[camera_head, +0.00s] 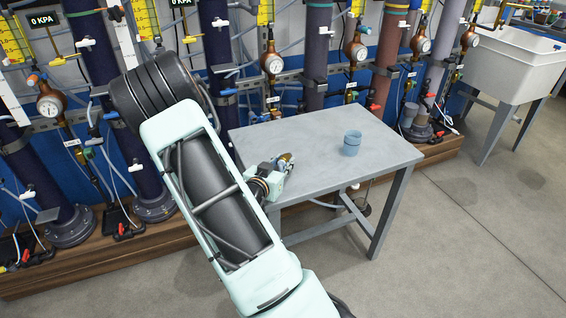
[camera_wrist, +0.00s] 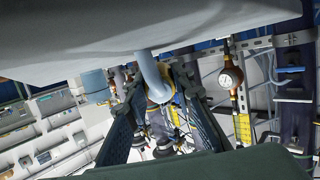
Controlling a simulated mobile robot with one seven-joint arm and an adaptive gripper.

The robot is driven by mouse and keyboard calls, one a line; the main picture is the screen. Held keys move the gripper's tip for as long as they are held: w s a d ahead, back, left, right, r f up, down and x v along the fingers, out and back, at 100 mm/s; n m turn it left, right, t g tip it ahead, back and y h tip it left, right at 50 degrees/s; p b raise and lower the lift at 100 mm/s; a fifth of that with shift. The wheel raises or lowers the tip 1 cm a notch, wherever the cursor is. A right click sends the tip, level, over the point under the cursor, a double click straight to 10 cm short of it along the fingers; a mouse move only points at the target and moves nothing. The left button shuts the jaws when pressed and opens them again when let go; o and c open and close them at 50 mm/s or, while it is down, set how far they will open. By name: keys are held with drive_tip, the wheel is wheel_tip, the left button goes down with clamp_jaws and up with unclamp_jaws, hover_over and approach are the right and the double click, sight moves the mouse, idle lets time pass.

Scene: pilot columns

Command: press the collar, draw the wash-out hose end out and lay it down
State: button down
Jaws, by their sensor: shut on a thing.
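My gripper (camera_wrist: 157,86) is shut on a pale grey-blue tube (camera_wrist: 150,68), which looks like the wash-out hose end. The tube runs between the two dark fingers in the wrist view, with a yellow ring beside it. In the head view my gripper (camera_head: 286,160) is low over the left part of the grey table (camera_head: 315,130), and the held piece is too small to make out. I cannot tell the collar apart from the fittings behind. Whether the tube touches the table is unclear.
A blue cup (camera_head: 352,144) stands on the table to the right of my gripper, and also shows in the wrist view (camera_wrist: 96,86). Columns with gauges (camera_head: 272,63) line the wall behind. A white sink (camera_head: 500,65) stands at the right. The table's front right is clear.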

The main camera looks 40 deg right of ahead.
drive_tip(key=shift+f+b, duration=0.4)
drive_tip(key=shift+b, duration=0.1)
idle(0.3)
drive_tip(key=c, duration=1.6)
unclamp_jaws()
drive_tip(key=v, duration=1.2)
